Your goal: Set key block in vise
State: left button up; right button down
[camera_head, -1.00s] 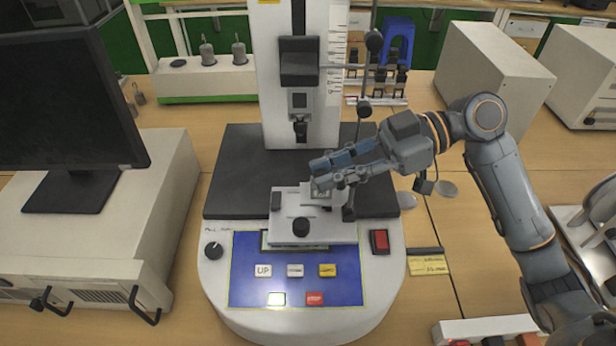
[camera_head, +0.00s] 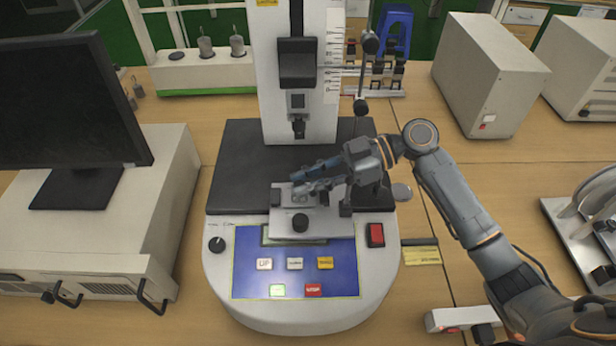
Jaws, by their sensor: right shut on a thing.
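My right gripper (camera_head: 299,188) comes in from the right, low over the vise (camera_head: 288,226) on the test machine's dark platform. It is shut on the key block, which is small and mostly hidden by the fingers. The vise is a pale plate with a black round knob at its front. The fingertips are over the rear middle part of the vise. I cannot tell whether the key block touches the vise. My left gripper is not in view.
The machine's column (camera_head: 339,125) with its hanging probe (camera_head: 298,128) stands just behind the gripper. A thin stand (camera_head: 361,105) rises to the right. A control panel (camera_head: 250,285) lies in front. A monitor (camera_head: 60,110) is at the left. The table at right has free room.

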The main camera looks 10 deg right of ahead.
jog(key=shift+f, duration=0.2)
jog(key=c, duration=1.5)
grip_release()
jog(key=shift+r, duration=0.1)
jog(key=shift+r, duration=0.15)
jog(key=shift+d, duration=0.25)
jog(key=b+v, duration=0.3)
jog(key=v, duration=0.7)
jog(key=shift+d+r, duration=0.1)
jog(key=shift+d, duration=0.25)
jog(key=shift+d+r, duration=0.2)
jog(key=shift+d, duration=0.2)
jog(key=shift+s, duration=0.1)
